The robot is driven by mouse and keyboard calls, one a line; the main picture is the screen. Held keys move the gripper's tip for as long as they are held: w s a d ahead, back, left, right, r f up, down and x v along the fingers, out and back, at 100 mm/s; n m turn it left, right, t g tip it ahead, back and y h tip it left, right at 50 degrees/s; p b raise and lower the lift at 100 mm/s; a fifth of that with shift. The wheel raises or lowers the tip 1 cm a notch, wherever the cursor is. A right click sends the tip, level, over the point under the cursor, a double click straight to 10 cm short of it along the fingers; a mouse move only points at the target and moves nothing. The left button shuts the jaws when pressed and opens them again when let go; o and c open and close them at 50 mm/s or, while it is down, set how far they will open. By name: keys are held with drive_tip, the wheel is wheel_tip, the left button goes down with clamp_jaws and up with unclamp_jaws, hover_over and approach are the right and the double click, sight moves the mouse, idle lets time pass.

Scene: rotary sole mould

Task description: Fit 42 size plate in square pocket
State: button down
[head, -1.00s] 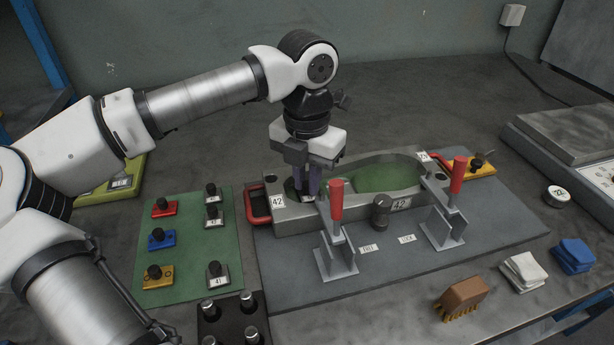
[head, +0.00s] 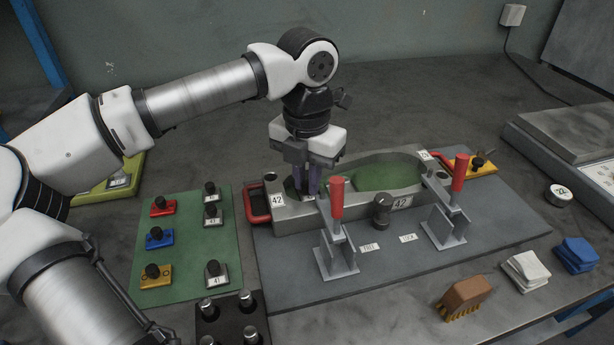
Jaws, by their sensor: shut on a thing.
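The grey metal mould (head: 290,222) lies on a dark grey mat, with labels reading 42 on its left end and front. A long green-floored cavity (head: 385,177) fills its middle and right. My gripper (head: 307,192) points straight down at the left part of the mould, its fingers low at the mould's top. It is shut on a small plate, mostly hidden by the fingers and the mould wall; its number cannot be read. The square pocket is not clearly visible. I cannot tell how deep the plate sits.
Two red-handled clamps (head: 337,200) (head: 460,172) stand along the mould's front, near a dark knob (head: 381,210). A red handle (head: 257,205) is at its left end. A green mat (head: 187,283) at left holds several knobbed plates. A brush (head: 463,295) and cloths (head: 527,270) lie front right.

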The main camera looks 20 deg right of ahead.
drive_tip(key=c, duration=1.3)
unclamp_jaws()
drive_tip(key=shift+o, duration=0.2)
drive_tip(key=o, duration=0.4)
drive_tip(key=shift+w+r+p, duration=0.1)
drive_tip(key=shift+r+p, duration=0.4)
drive_tip(key=shift+r, duration=0.3)
drive_tip(key=shift+r+p, duration=1.7)
drive_tip(key=shift+r, duration=1.05)
